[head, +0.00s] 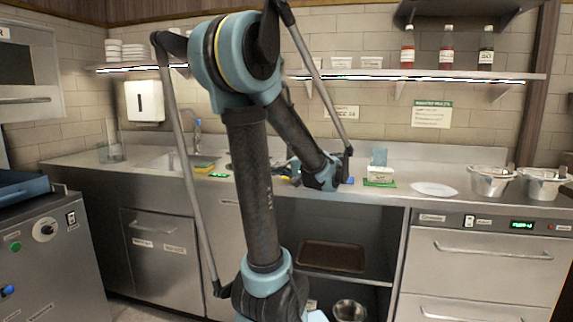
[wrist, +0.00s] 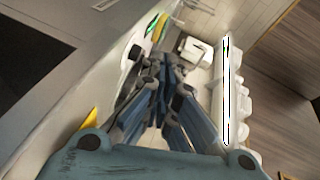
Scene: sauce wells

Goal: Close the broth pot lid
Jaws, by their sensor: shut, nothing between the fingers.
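Two silver metal pots stand at the right end of the counter in the head view, a left one (head: 491,181) and a right one (head: 543,183). Handle-like parts show at their tops. I cannot tell which is the broth pot, or how its lid lies. My gripper (wrist: 165,66) is shut and empty in the wrist view, with its fingers together over the counter and sink side. In the head view my arm reaches down to the middle of the counter, well left of the pots, and the fingers are not clear there. No pot shows in the wrist view.
A white plate (head: 434,189) lies on the counter left of the pots. A small white box (head: 380,174) on a green base is further left. Sauce bottles (head: 446,47) stand on the wall shelf (head: 420,75). A sink (head: 172,161) is at the left.

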